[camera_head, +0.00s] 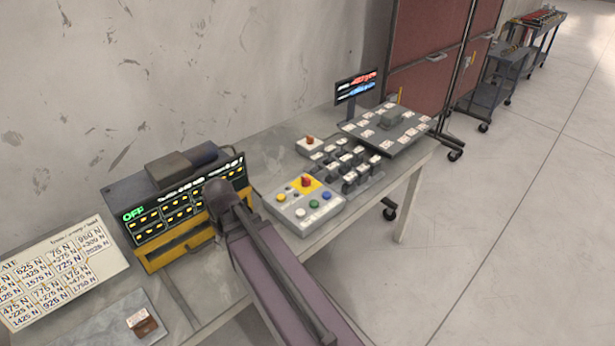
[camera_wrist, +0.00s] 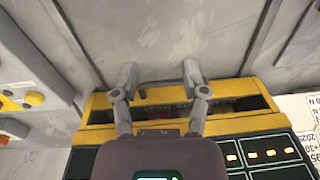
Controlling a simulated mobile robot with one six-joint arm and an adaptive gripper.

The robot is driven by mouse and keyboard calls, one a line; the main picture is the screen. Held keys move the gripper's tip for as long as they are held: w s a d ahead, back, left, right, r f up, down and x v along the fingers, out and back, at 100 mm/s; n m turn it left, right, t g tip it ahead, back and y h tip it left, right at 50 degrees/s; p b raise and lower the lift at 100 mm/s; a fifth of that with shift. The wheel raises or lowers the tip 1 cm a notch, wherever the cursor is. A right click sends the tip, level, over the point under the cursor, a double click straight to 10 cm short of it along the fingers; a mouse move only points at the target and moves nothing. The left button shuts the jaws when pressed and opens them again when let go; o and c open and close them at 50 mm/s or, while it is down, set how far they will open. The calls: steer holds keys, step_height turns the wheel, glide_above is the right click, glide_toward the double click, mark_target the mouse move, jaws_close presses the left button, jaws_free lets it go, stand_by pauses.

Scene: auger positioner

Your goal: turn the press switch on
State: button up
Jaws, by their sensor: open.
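The press unit (camera_head: 178,208) is a dark box with a lit panel and a yellow frame, on the bench at the left of the head view. Its display (camera_head: 133,213) reads green "OFF". In the wrist view, the yellow frame (camera_wrist: 98,117) surrounds a dark recess with a faint reddish patch inside. I cannot make out a switch clearly. My gripper (camera_wrist: 160,76) is open and empty, its two fingers apart, overlapping the yellow frame in the picture. I cannot tell whether they touch it. In the head view my arm hides the gripper and the frame's right end.
A grey control box (camera_head: 303,205) with coloured buttons stands right of the press unit. Behind it are grey blocks, a small screen (camera_head: 356,87) and a label board (camera_head: 407,128). A number chart (camera_head: 60,270) lies left. Open floor (camera_head: 520,220) is right of the bench.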

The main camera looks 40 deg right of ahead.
steer(key=w+d+r+t+p, duration=0.15)
steer(key=w+d, duration=0.25)
steer(key=d, duration=0.5)
steer(key=w+d+r+t+p, duration=0.15)
steer(key=w+d, duration=0.25)
steer(key=d, duration=0.6)
steer(key=t+p, duration=0.1)
steer(key=p, duration=0.1)
glide_toward(306, 178)
steer(key=v, duration=0.4)
steer(key=shift+n, duration=0.4)
steer(key=shift+f, duration=0.15)
steer(key=b+x, duration=1.2)
steer(key=x, duration=0.1)
steer(key=shift+w+d+f, duration=0.1)
steer(key=shift+w+f, duration=0.05)
steer(key=shift+w, duration=0.05)
jaws_close()
